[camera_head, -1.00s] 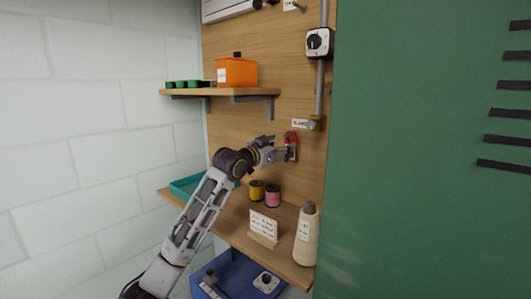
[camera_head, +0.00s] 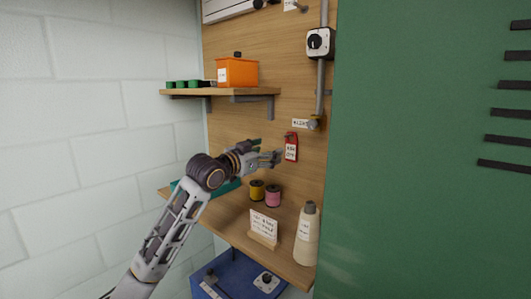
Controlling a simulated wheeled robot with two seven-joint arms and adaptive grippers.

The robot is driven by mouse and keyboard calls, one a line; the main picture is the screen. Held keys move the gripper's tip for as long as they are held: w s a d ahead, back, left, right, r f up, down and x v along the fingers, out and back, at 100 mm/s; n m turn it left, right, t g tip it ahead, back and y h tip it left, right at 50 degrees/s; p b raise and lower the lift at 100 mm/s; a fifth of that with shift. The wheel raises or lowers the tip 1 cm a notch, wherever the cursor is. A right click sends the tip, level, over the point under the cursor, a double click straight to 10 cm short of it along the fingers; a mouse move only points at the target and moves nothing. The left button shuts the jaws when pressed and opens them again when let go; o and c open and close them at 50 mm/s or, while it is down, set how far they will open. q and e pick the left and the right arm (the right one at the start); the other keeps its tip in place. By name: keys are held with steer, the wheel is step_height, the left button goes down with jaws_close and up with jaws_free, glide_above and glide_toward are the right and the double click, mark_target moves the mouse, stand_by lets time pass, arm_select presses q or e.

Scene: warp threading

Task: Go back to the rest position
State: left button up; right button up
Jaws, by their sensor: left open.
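My left gripper (camera_head: 272,158) is open and empty, in front of the wooden back panel (camera_head: 232,131). Its fingertips are just left of a red tag (camera_head: 291,147) with a white label, which hangs on the panel. A small gap shows between the fingers and the tag. My left arm comes up from the lower left. My right gripper is not in view.
The lower shelf holds a yellow spool (camera_head: 257,190), a pink spool (camera_head: 273,196), a white card (camera_head: 263,226), a cream bottle (camera_head: 307,236) and a teal tray (camera_head: 224,188). An orange box (camera_head: 237,72) stands on the upper shelf. A green panel (camera_head: 430,190) fills the right side.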

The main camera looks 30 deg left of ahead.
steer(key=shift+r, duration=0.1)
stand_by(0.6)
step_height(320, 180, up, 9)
steer(key=p, duration=0.9)
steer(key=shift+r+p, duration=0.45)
steer(key=shift+p, duration=0.1)
